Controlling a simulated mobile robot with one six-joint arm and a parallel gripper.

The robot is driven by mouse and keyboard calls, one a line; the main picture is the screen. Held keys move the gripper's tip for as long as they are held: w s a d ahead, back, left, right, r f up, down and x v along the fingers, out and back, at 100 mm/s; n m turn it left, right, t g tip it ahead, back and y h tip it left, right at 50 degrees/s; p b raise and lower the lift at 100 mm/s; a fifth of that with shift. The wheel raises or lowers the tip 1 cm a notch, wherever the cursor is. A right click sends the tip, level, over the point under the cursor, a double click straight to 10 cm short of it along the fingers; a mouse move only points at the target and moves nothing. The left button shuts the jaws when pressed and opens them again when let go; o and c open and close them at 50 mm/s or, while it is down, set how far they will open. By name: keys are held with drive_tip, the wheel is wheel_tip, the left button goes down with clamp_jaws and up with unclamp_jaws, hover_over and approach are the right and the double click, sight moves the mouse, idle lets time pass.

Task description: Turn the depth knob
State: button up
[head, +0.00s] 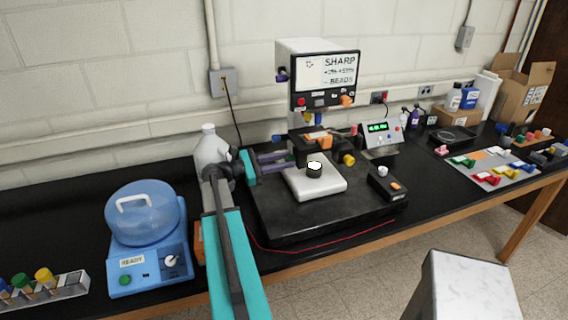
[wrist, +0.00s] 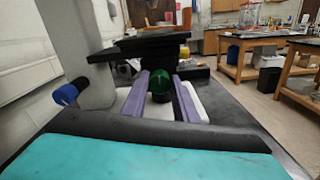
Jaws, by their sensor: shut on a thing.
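My gripper (head: 286,158) reaches in from the left to the machine with the "SHARP BEADS" panel (head: 326,76). Its two purple fingers lie along the left side of the machine's black block (head: 303,147). In the wrist view, my gripper (wrist: 160,84) is shut on a dark green round knob (wrist: 158,85), with one finger on each side of it. The knob sits just below the black overhanging block (wrist: 150,46). I cannot read a label on this knob. In the head view, it is hidden by the fingers and the block.
A blue knob (head: 278,138) sticks out left of the machine, close above my fingers. A yellow knob (head: 349,160) is on its right. A white plate (head: 325,186) with a black-sided piece lies in front. A blue device (head: 150,262) stands at left, a black switch box (head: 386,188) at right.

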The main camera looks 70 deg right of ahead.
drive_tip(key=shift+s+a+f+m+b, duration=0.1)
drive_tip(key=shift+f+m+b, duration=0.05)
drive_tip(key=shift+m+b, duration=3.45)
drive_tip(key=shift+f+m+b, duration=0.1)
drive_tip(key=shift+m+b, duration=2.6)
drive_tip(key=shift+b, duration=1.75)
drive_tip(key=shift+r, duration=0.1)
drive_tip(key=o, duration=1.1)
drive_tip(key=shift+c, duration=0.2)
drive_tip(key=b+v, duration=0.1)
drive_tip(key=v, duration=0.6)
drive_tip(key=shift+a+b, duration=0.2)
drive_tip(key=shift+b, duration=0.1)
